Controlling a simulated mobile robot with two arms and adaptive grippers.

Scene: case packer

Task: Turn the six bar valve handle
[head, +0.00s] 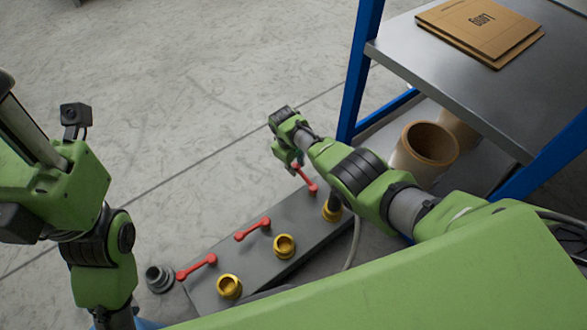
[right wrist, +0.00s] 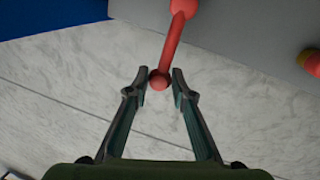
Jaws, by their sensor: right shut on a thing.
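Three red valve handles stand along a grey manifold block (head: 205,290): a near one (head: 197,267), a middle one (head: 253,229) and a far one (head: 306,181). My right gripper (head: 297,165) is at the outer end of the far handle. In the right wrist view, my right gripper (right wrist: 160,80) has its two fingers on either side of the rounded end of this red handle (right wrist: 173,42), and it is shut on it. My left arm shows at the left, but I see no fingers of its gripper. I cannot read any pressure marking on the handles.
Brass fittings (head: 284,246) line the block's near side. A grey round fitting (head: 159,278) is at its left end. A blue-framed rack with a grey shelf (head: 440,75) stands at the right, with flat cardboard (head: 480,28) and brown rolls (head: 424,150). Open floor lies left.

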